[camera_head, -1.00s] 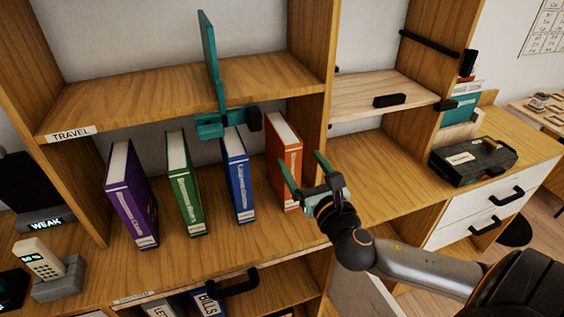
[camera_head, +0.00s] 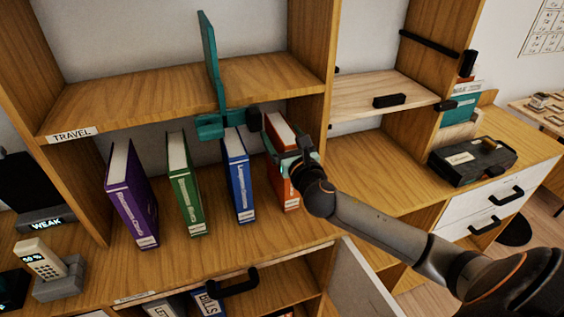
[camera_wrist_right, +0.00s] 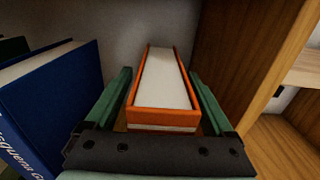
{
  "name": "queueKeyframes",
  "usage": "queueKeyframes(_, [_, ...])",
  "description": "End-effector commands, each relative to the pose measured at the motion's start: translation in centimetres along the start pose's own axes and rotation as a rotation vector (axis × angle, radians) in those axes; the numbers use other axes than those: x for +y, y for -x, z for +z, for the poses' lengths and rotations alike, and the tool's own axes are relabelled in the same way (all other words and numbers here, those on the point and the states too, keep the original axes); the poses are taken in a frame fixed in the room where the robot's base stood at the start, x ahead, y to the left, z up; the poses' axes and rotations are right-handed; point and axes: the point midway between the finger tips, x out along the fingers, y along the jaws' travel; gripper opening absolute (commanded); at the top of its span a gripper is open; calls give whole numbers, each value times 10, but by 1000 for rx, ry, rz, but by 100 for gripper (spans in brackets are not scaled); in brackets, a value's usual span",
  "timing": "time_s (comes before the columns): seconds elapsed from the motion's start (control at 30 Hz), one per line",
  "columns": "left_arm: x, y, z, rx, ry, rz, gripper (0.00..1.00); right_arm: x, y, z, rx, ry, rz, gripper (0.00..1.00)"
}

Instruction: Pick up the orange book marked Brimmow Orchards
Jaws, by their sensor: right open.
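The orange book (camera_head: 283,129) stands upright at the right end of a row of books, beside the shelf's upright panel. Its spine is mostly hidden behind my right gripper (camera_head: 291,158), so I cannot read its title. In the right wrist view the orange book (camera_wrist_right: 157,92) lies between the two green fingers of the right gripper (camera_wrist_right: 160,100). The fingers are open, one on each side, with a visible gap to the book. My left gripper does not show clearly in any view.
A blue book (camera_head: 238,178) stands just left, then a green book (camera_head: 186,185) and a purple book (camera_head: 131,200). A teal bracket-like piece (camera_head: 211,75) stands at the shelf above. The wooden upright (camera_head: 316,85) is close on the right. A dark box (camera_head: 472,160) sits farther right.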

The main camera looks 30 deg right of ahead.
Motion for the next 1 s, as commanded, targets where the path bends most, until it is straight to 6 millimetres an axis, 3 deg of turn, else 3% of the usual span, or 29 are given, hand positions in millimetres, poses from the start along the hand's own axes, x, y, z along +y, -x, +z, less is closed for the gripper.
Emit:
queueKeyframes(0.27, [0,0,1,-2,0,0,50,0,-4,0,1,-1,1,88])
queueKeyframes(1.0, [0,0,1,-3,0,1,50,0,-3,0,0,0,0,5])
